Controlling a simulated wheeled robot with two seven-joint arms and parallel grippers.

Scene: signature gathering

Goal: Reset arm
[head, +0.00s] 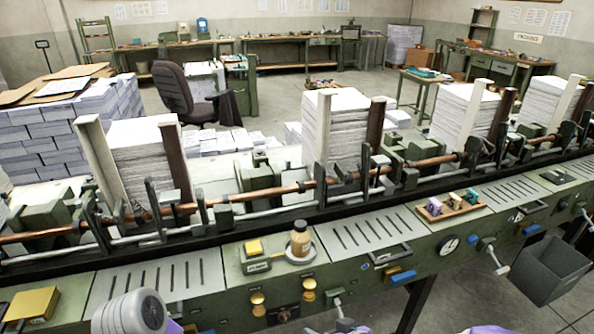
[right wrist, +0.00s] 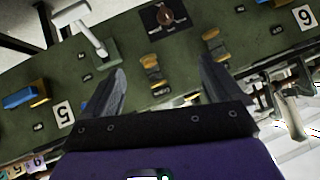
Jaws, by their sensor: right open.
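My right gripper (right wrist: 161,75) shows in the right wrist view with its two dark fingers spread apart. It is open and nothing is between the fingers. The green machine panel (right wrist: 185,90) with two yellow knobs (right wrist: 152,68) lies beyond the fingertips. In the head view, a grey rounded part of my arm shows at the bottom left, and small purple parts of mine show along the bottom edge. No gripper fingers show in the head view, and my left gripper is in neither view.
The green machine (head: 365,240) runs across the head view, with paper stacks (head: 335,125) behind its rail. A brown bottle (head: 300,240), a yellow-topped box (head: 254,250) and a wooden tray (head: 430,216) stand on its front ledge. A grey bin (head: 550,270) is at the right.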

